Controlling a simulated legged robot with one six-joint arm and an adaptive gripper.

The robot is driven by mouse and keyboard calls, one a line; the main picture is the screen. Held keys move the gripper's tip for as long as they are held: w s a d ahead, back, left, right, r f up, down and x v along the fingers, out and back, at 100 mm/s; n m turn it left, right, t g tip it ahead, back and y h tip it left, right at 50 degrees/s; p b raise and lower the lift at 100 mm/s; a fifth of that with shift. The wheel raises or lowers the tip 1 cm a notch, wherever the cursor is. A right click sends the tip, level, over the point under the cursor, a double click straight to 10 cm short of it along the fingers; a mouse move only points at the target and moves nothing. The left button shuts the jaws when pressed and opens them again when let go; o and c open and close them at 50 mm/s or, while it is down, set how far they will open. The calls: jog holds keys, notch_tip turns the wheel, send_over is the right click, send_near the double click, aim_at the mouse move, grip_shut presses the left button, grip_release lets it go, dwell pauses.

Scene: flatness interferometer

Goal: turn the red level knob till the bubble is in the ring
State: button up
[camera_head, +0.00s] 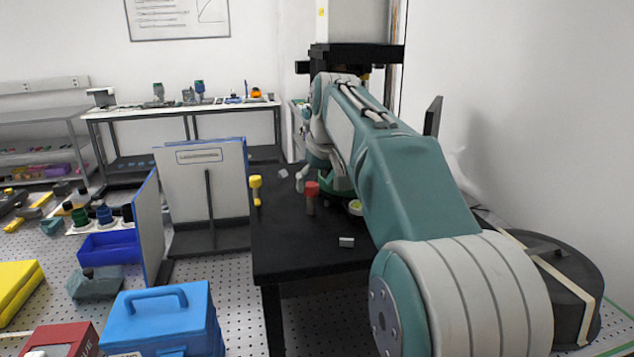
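The red knob (311,188) sits on top of a short grey post near the middle of the black table (290,262). A small round pale yellow-green piece (355,208), which may be the bubble level, sits to its right, partly behind my arm. No bubble or ring can be made out at this size. My arm reaches over the table from the lower right. My gripper (305,178) seems to be at the far end, just behind the red knob. Its fingers are small and mostly hidden, so touch with the knob cannot be told.
A yellow knob (256,184) on a post stands at the table's left edge. A small white block (346,242) lies near the front. A tall instrument (355,52) rises behind my arm. White panels (203,185) stand left of the table; a blue toolbox (160,318) is in front.

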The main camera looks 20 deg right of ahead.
jog(key=shift+a+r, duration=0.15)
jog(key=shift+a, duration=0.45)
jog(key=c, duration=1)
jog(key=shift+s+a, duration=0.1)
jog(key=shift+a, duration=0.15)
grip_shut()
jog(key=shift+d+f, duration=0.15)
jog(key=shift+f, duration=0.05)
jog(key=o, duration=1)
grip_release()
jog(key=shift+r, duration=0.1)
jog(key=shift+r, duration=0.1)
jog(key=v, duration=1.1)
jog(key=shift+r, duration=0.3)
